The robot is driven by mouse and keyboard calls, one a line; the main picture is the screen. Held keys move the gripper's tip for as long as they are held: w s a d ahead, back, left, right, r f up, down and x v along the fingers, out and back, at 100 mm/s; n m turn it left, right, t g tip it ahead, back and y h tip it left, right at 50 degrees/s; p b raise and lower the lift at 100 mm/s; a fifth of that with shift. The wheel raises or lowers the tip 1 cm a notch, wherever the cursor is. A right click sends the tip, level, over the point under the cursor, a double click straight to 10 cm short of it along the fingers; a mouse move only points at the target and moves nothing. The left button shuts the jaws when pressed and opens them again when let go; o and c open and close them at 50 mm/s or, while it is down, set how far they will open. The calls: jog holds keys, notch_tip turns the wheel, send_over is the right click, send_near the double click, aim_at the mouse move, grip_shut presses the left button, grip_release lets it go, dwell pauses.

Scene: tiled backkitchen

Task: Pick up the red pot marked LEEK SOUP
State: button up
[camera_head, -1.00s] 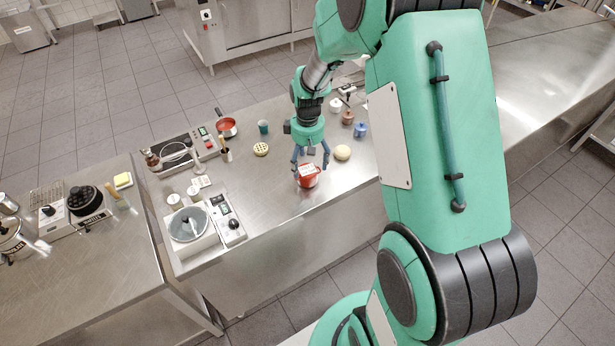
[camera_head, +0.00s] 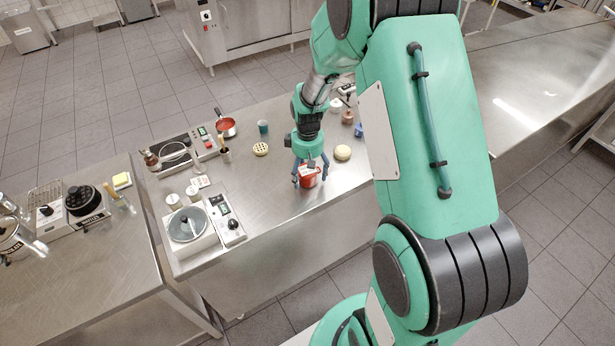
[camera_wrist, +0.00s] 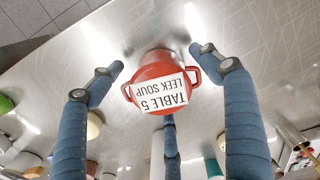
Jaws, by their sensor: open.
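The red pot (camera_head: 308,177) stands on the steel counter near its front edge. In the wrist view the red pot (camera_wrist: 160,70) has two loop handles and a white label reading "TABLE 5 LEEK SOUP", upside down. My gripper (camera_head: 310,178) is just above and around the pot in the head view. In the wrist view my gripper (camera_wrist: 165,85) is open, with blue fingers on the left, on the right and below the pot. The left and right fingertips appear apart from the handles. The pot's lower side is partly hidden in the head view.
On the same counter (camera_head: 262,215), a pale round item (camera_head: 342,152) stands right of the pot and a yellow holed item (camera_head: 261,149) to the left. A blue pot (camera_head: 359,130) and a brown pot (camera_head: 347,117) stand behind.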

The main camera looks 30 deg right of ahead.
jog(key=shift+f, duration=0.55)
jog(key=c, duration=1.5)
